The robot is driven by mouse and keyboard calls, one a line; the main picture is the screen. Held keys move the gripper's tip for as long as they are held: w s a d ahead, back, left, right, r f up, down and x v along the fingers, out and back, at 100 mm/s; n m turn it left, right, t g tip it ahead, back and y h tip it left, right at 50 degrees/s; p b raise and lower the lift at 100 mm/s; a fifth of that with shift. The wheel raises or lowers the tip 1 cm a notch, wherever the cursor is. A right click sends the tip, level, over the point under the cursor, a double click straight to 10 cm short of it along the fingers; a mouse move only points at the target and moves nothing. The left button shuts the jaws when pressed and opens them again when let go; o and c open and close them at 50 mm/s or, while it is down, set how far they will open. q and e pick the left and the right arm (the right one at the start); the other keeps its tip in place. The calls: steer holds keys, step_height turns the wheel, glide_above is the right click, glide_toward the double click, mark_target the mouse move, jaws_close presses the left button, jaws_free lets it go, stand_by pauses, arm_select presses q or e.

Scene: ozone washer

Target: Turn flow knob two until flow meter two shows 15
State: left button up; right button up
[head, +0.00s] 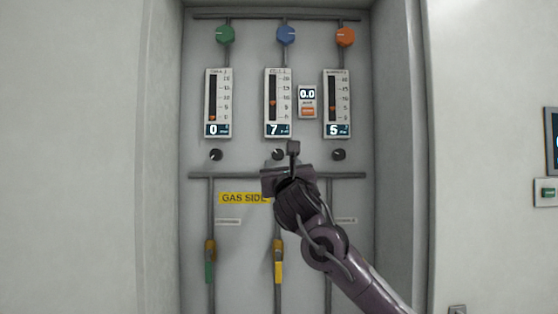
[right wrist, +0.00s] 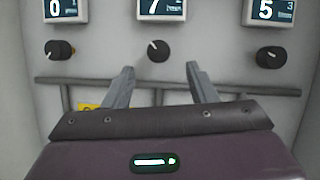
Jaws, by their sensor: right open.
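Flow meter two (head: 278,102) is the middle of three meters in the head view, and its display reads 7. The display also shows in the right wrist view (right wrist: 160,9). Flow knob two (right wrist: 158,50) is a small black knob with a white mark, below that meter. In the head view the knob (head: 278,154) is just above my right gripper, which partly overlaps it. My right gripper (right wrist: 156,70) is open, with its two fingers on either side of and below the knob in the wrist view. The fingers appear apart from it. My left gripper is not in view.
Left knob (head: 216,155) and right knob (head: 338,155) flank the middle one; their meters read 0 and 5. A small display (head: 307,95) reads 0.0. A horizontal pipe (head: 340,175) runs below the knobs. Green and yellow valve handles (head: 278,271) hang lower.

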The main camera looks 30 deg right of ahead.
mark_target(279, 155)
steer(key=p+x, duration=0.3)
steer(key=x, duration=0.4)
steer(key=shift+r+p, duration=0.15)
steer(key=shift+p, duration=0.25)
steer(key=shift+w+d, duration=0.1)
steer(key=shift+w, duration=0.25)
steer(key=shift+c, duration=0.2)
steer(key=c, duration=0.9)
